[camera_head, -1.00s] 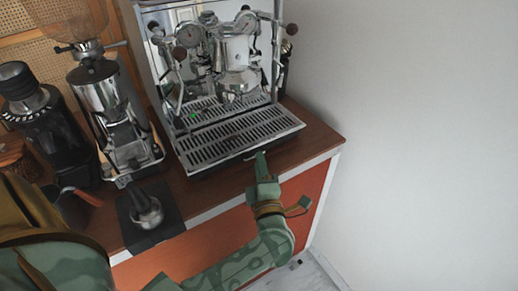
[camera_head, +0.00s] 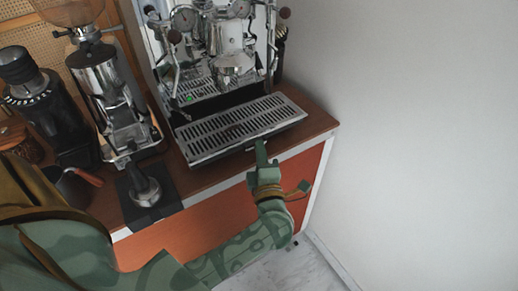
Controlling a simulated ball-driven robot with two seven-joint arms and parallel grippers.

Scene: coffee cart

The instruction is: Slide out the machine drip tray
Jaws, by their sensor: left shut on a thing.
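The machine drip tray (camera_head: 235,129) is a slotted metal tray at the front of the chrome espresso machine (camera_head: 190,45). It sticks out toward me, with a dark gap between its back edge and the machine. It lies flat, close to the counter's front edge. My left gripper (camera_head: 261,150) is at the middle of the tray's front edge, shut on it. The fingertips are small here and partly hide the spot they grip. My right gripper is not in view.
A chrome grinder (camera_head: 108,95) and a black grinder (camera_head: 40,100) stand left of the machine. A tamper (camera_head: 146,190) rests on a black mat (camera_head: 168,196), with a dark pitcher (camera_head: 72,186) beside it. A white wall (camera_head: 420,120) closes the right side. Open floor lies before the cart.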

